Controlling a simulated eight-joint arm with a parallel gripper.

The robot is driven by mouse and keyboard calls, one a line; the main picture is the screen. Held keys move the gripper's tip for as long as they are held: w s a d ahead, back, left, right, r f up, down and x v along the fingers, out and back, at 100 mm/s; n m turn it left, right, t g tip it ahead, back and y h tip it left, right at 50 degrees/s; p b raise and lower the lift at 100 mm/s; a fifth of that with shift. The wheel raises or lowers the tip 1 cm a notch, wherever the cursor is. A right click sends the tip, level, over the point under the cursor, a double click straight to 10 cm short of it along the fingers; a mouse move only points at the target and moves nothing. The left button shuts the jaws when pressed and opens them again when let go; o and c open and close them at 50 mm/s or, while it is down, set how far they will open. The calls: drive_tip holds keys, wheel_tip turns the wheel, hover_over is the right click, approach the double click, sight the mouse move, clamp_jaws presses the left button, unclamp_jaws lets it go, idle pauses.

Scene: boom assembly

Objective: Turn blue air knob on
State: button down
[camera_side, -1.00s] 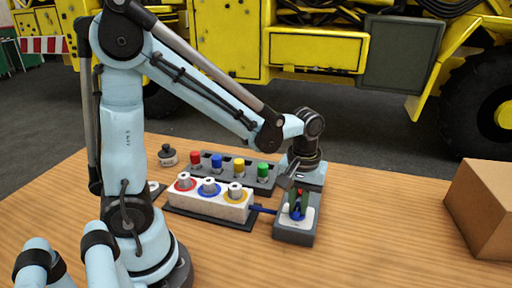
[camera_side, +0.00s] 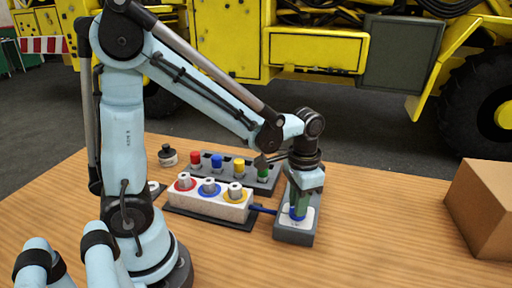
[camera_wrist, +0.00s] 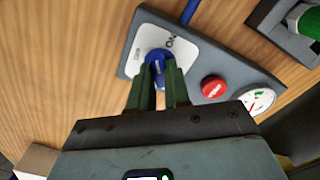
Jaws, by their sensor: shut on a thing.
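The blue air knob (camera_wrist: 157,58) sits on a white label plate (camera_wrist: 137,55) on the grey panel box (camera_wrist: 195,60). The letters ON show on the plate beside the knob; a second small label is too small to read. My gripper (camera_wrist: 158,72) is shut on the blue knob, with one green finger on each side of its grip. In the side view my gripper (camera_side: 300,207) points straight down onto the knob (camera_side: 296,214); only a bit of blue shows around the fingers. The knob's exact angle is partly hidden by the fingers.
A red button (camera_wrist: 213,87) and a round gauge (camera_wrist: 257,101) sit on the same box. A blue hose (camera_side: 262,209) joins it to a white block (camera_side: 208,198) with ringed ports. Behind stands a rack (camera_side: 226,168) of coloured plugs. A cardboard box (camera_side: 483,205) stands right.

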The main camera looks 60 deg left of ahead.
drive_tip(key=m, duration=0.7)
idle(0.6)
drive_tip(key=c, duration=1.1)
unclamp_jaws()
drive_tip(key=shift+r, duration=6.05)
